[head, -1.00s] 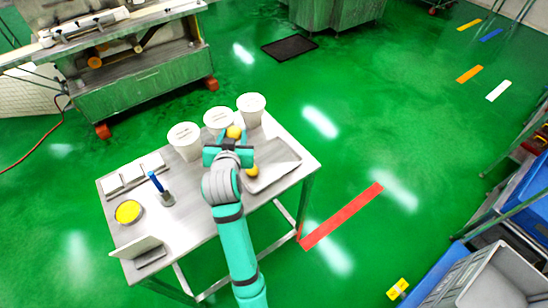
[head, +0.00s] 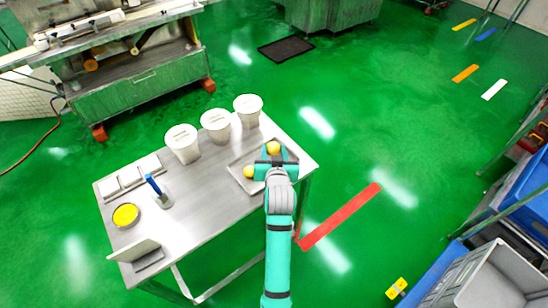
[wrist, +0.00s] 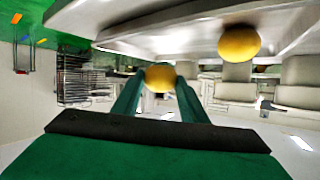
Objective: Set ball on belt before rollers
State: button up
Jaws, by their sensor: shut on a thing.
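My gripper (head: 274,156) is shut on a yellow ball (head: 273,147), over the right part of the steel table. In the wrist view the held ball (wrist: 160,78) sits between the two teal fingers. A second yellow ball (head: 249,172) lies on a shallow metal tray (head: 236,168), left of my gripper; it also shows in the wrist view (wrist: 239,43). The machine (head: 140,88) stands at the back left, away from my gripper. Its long belt deck (head: 85,36) runs along the top, with white roller-like parts above it; the details are too small to tell.
On the table (head: 200,205) stand three white tubs (head: 183,145), a blue-handled tool (head: 155,186), a yellow-filled bowl (head: 125,215) and small white blocks (head: 130,175). The green floor between table and machine is open. Crates (head: 490,280) stand at the lower right.

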jog(key=shift+d+f, duration=0.3)
jog(key=shift+f, duration=1.45)
jog(key=shift+f, duration=0.15)
jog(key=o, duration=1.1)
jog(key=shift+d, duration=0.1)
